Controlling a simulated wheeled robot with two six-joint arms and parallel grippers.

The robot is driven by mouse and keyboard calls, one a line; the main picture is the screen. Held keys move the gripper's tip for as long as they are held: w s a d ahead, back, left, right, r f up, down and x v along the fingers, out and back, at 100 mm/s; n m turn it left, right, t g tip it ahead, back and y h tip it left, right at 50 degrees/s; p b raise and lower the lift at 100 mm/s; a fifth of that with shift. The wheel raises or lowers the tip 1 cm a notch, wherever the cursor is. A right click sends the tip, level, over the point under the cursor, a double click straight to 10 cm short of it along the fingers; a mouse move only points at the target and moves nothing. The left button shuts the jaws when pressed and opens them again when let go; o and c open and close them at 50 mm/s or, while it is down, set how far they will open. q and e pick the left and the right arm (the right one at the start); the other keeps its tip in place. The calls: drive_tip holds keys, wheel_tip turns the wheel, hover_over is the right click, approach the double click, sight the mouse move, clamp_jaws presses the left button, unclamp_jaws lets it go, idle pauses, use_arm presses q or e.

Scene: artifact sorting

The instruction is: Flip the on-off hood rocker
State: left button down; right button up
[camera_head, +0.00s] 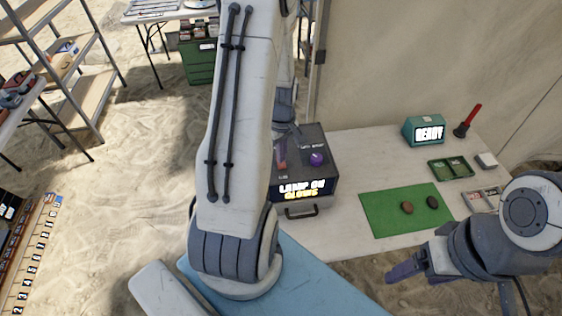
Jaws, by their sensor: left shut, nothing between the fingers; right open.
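The dark hood box (318,143) stands at the left end of the table. Its lit front display (302,189) reads "LAMP ON" with "GLOWS" below. A purple round knob (317,159) sits on its top panel. My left gripper (281,160) is shut and empty over the left part of that panel, partly covered by my arm. The rocker cannot be made out; my gripper and arm hide that area, and contact cannot be told. My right gripper (398,273) is open and empty in front of the table's near edge.
A green mat (385,217) holds a brown oval piece (407,207) and a dark one (432,201). Behind are a teal "READY" display (424,131), a green tray (450,168) and a red-handled brush (468,120). Shelves (85,90) stand far left.

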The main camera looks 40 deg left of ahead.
use_arm(q)
drive_tip(key=shift+f+b, duration=0.7)
drive_tip(key=shift+f, duration=0.3)
drive_tip(key=shift+r, duration=0.1)
wheel_tip(320, 180, up, 7)
drive_tip(key=p, duration=0.6)
idle(0.4)
idle(0.4)
